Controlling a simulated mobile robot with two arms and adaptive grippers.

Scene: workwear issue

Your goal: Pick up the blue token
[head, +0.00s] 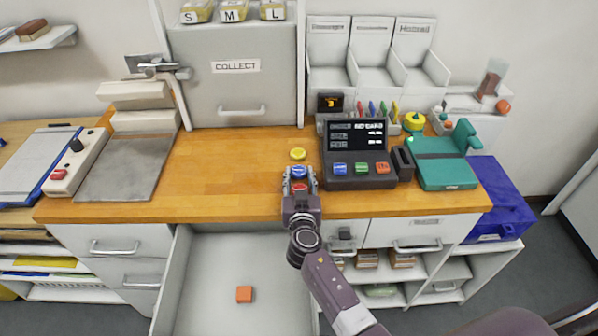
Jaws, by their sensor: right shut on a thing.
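The blue token (299,172) is at the front part of the wooden counter, left of the dark register. My right gripper (299,177) reaches over the counter's front edge from below, with its fingers on both sides of the blue token, shut on it. Whether the token is clear of the counter cannot be told. A yellow token (298,154) lies just behind it. A red token (299,188) shows partly between the blue token and the gripper's body. My left gripper is not in view.
The dark register (357,150) with coloured keys stands close to the right of the gripper. A teal device (442,162) is farther right. An open drawer (215,270) below the counter holds an orange block (244,294). The wooden counter (220,165) is clear to the left.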

